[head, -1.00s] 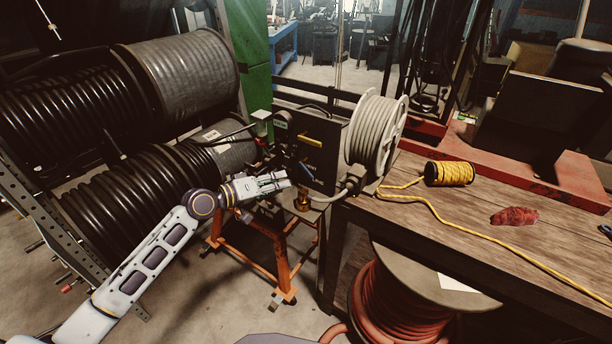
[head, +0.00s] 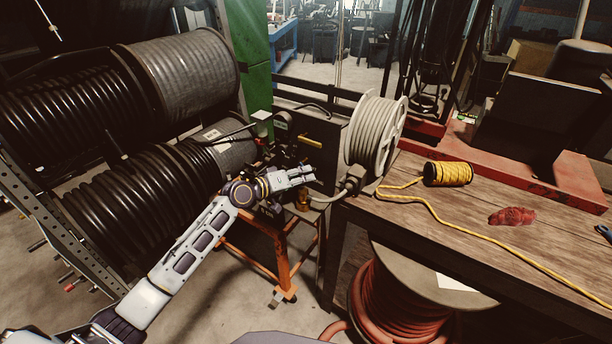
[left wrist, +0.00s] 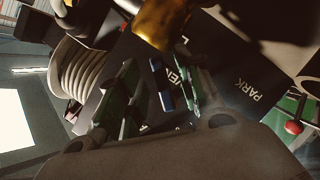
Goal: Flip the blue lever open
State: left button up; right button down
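The blue lever (left wrist: 162,84) shows in the left wrist view, in front of a dark panel (left wrist: 222,75) with white lettering, including "PARK". My left gripper (left wrist: 154,72) is open, with one green-padded finger on each side of the lever. The lever appears nearer the right finger; I cannot tell whether they touch. In the head view my left gripper (head: 305,175) is at the lower front of the crimper's dark panel (head: 328,155), and the lever is hidden there. My right gripper is not in view.
A yellow handle (head: 310,140) sits above my left gripper, and a brass fitting (head: 303,199) is just below. A grey hose reel (head: 372,135) stands to the right. The wooden table (head: 400,225) holds a yellow rope spool (head: 447,174). Large black hose coils (head: 130,195) stand to the left.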

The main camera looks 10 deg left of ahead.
pick_arm(q)
jog(key=shift+x, duration=0.95)
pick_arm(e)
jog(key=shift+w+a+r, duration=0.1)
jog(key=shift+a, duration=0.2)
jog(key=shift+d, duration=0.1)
pick_arm(q)
grip_shut()
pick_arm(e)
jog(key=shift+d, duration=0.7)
